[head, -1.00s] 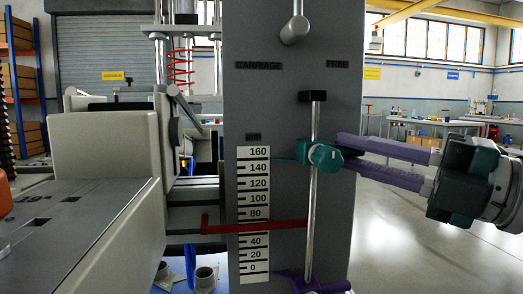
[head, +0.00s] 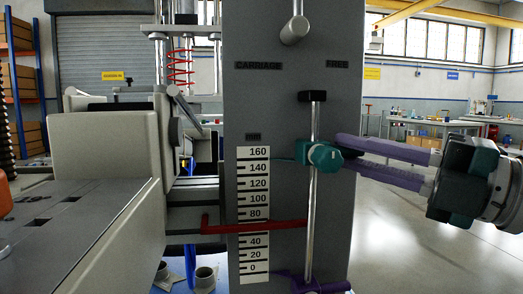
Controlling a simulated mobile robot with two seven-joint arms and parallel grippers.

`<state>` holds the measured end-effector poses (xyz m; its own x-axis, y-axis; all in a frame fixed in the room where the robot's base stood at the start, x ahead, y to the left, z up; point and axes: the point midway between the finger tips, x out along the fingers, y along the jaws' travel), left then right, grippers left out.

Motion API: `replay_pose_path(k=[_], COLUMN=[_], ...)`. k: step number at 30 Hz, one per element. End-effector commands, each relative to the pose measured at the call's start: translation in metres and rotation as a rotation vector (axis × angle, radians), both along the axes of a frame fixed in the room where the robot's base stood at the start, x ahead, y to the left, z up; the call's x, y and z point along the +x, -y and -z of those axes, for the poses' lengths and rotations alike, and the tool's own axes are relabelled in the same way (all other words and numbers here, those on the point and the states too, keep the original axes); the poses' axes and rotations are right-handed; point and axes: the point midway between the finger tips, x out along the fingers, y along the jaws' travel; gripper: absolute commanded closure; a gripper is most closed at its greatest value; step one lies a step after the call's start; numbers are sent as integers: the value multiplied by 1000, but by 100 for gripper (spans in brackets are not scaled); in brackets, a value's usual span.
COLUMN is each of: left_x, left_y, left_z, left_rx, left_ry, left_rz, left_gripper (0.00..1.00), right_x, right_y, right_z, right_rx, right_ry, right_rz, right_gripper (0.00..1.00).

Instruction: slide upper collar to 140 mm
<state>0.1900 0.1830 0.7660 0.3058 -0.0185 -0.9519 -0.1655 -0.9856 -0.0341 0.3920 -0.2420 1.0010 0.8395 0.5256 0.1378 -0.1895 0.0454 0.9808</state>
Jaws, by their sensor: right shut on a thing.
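The teal upper collar (head: 323,156) sits on the vertical steel rod (head: 314,123) in front of the grey panel. Its thin pointer reaches left towards the white scale (head: 253,191) and lies between the 140 and 160 marks. My right gripper (head: 345,154), with long purple fingers, comes in from the right and is shut on the collar. The collar hides most of the fingertips. A red pointer bar (head: 262,227) crosses the scale lower down, covering the mark between 40 and 80. My left gripper is out of view.
A dark stop (head: 312,96) caps the rod top and a purple clamp (head: 318,286) is at its foot. A grey knob (head: 294,30) sticks out above. A beige machine housing (head: 105,150) stands left of the panel. Open floor lies to the right.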

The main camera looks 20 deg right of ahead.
Motion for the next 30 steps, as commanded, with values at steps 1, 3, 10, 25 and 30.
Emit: replay_pose_path(k=[1,3,10,25,30], left_x=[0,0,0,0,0], left_y=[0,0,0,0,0], left_z=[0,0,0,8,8], left_rx=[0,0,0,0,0], left_ry=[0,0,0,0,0], left_rz=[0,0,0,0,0], left_gripper=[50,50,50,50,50], right_x=[0,0,0,0,0], right_y=[0,0,0,0,0], right_z=[0,0,0,20,20], right_rx=[0,1,1,0,0], right_ry=[0,1,1,0,0], right_rz=[0,0,0,-1,0], right_gripper=[100,100,100,82,63])
